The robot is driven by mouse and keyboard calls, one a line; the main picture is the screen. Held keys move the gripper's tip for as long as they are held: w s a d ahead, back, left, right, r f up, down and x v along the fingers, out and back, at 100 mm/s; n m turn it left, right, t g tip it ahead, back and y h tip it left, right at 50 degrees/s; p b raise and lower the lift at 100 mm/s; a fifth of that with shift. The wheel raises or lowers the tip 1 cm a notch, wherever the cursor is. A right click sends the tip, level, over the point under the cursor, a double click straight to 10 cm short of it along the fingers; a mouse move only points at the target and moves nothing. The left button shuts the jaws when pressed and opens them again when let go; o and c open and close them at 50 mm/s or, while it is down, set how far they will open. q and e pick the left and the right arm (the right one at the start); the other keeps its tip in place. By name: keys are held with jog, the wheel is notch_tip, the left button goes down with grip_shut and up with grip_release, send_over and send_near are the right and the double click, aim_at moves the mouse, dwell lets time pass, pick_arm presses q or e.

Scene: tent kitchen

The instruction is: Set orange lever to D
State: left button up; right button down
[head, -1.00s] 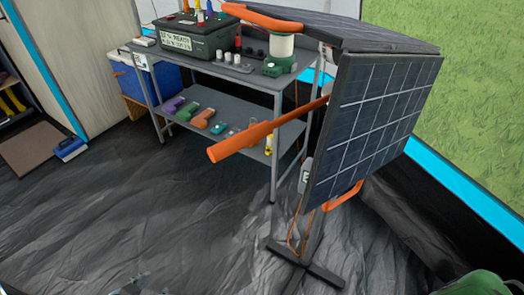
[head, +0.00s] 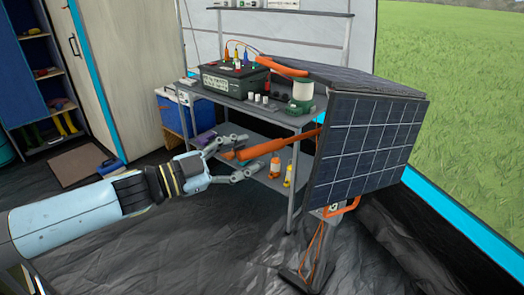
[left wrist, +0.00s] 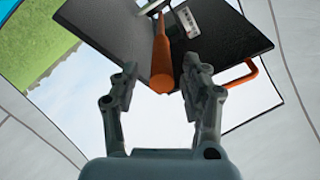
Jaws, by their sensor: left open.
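The orange lever (head: 280,146) is a long round bar reaching left from behind the tilted solar panel (head: 365,150). My left gripper (head: 241,158) is open around the lever's free end, one finger above it and one below. In the left wrist view the lever (left wrist: 162,55) points toward the gap between the two open fingers (left wrist: 160,88). I cannot tell whether a finger touches it. A pale plate with dark marks (left wrist: 184,22) lies beside the lever there; its letters are not readable. My right gripper is in neither view.
An orange loop handle (head: 343,207) sits below the panel. Dark floor in front is clear.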

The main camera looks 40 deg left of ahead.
aim_at(261, 150)
pick_arm(q)
jog(key=x, duration=0.4)
jog(key=shift+w+a+p, duration=0.1)
jog(key=shift+w+p, duration=0.05)
jog(key=shift+p, duration=0.15)
jog(key=shift+w, duration=0.3)
jog(key=shift+c, duration=0.3)
jog(key=shift+d, duration=0.2)
grip_shut()
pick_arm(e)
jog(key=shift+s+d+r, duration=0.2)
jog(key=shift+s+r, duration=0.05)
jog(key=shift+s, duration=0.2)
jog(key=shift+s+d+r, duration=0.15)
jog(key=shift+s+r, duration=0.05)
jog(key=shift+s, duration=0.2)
